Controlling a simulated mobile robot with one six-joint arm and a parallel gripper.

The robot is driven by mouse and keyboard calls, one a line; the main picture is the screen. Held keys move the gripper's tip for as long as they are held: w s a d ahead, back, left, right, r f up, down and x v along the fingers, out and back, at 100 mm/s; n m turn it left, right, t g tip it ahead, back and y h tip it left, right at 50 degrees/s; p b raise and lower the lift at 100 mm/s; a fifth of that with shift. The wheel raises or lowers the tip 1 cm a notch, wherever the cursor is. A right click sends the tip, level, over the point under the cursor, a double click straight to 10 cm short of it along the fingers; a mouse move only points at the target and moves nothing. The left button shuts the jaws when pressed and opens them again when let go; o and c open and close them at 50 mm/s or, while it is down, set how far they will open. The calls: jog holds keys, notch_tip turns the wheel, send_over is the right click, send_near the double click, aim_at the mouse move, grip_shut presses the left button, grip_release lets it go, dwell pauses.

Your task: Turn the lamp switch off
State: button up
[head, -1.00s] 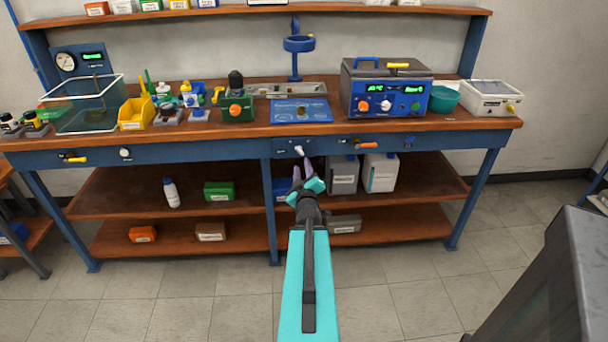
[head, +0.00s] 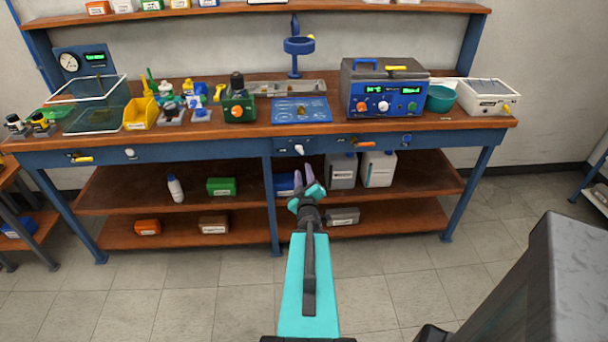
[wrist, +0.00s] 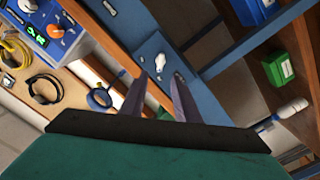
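A small white switch (head: 299,149) sits on the blue front panel below the bench top, near the middle; I take it to be the lamp switch. In the wrist view the white switch (wrist: 161,61) shows on its blue plate just beyond my fingertips. Its label is too small to read. A blue stand with a ring-shaped head (head: 298,46), perhaps the lamp, rises at the back of the bench. My gripper (head: 303,172) is below and in front of the switch. In the wrist view my gripper (wrist: 159,76) has its two purple fingers apart with nothing held between them.
An orange-handled control (head: 364,144) is on the panel to the right, and a white knob (head: 129,153) and yellow handle (head: 82,159) are to the left. A blue power unit (head: 384,95) stands on the bench. Lower shelves hold bottles and boxes. The floor in front is clear.

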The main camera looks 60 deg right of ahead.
jog(key=shift+p+v, duration=1.15)
jog(key=shift+p, duration=0.4)
